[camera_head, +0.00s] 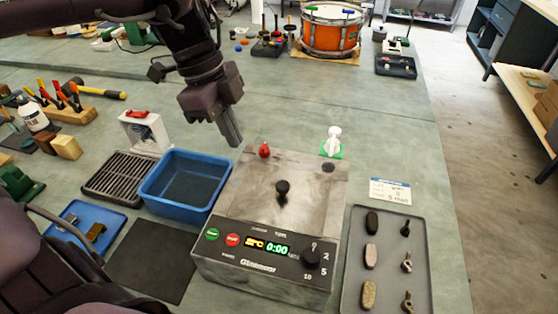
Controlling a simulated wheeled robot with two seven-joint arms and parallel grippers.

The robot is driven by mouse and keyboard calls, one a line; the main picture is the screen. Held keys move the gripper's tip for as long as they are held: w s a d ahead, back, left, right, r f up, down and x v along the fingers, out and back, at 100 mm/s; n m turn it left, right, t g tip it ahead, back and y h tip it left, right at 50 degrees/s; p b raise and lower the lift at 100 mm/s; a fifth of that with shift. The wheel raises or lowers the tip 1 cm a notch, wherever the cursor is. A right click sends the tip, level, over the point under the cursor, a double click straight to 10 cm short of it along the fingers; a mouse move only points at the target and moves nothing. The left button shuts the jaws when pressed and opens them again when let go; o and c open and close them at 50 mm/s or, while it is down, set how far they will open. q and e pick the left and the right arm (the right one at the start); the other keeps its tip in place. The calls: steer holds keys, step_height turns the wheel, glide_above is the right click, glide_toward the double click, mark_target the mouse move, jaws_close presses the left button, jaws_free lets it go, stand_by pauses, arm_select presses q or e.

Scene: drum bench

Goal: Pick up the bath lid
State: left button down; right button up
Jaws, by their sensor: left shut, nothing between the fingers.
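The bath is a grey metal box (240,262) with a front panel of buttons, a dial and a lit display reading 0:00. Its flat grey lid (310,190) lies on top, with a black knob (282,188) standing up in the middle. My left gripper (233,136) is shut and empty, pointing down above and behind the bath's back left corner, apart from the lid and knob. My right gripper is not in view.
A blue tub (150,198) and a dark rack (104,180) stand left of the bath. A red knob (264,150) and a white figure on a green base (333,142) are at its back edge. A grey tray (384,285) with stones and small metal parts lies right.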

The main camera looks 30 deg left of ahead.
mark_target(273, 191)
arm_select(q)
steer(key=x, duration=0.9)
steer(key=shift+s+d+f, duration=0.1)
steer(key=shift+s+f, duration=0.1)
steer(key=shift+f, duration=0.2)
steer(key=d, duration=0.1)
steer(key=d+p, duration=0.1)
steer(key=d, duration=0.1)
steer(key=shift+w+d+r, duration=0.1)
steer(key=shift+w+r, duration=0.15)
steer(key=shift+w+d, duration=0.1)
steer(key=shift+d, duration=0.25)
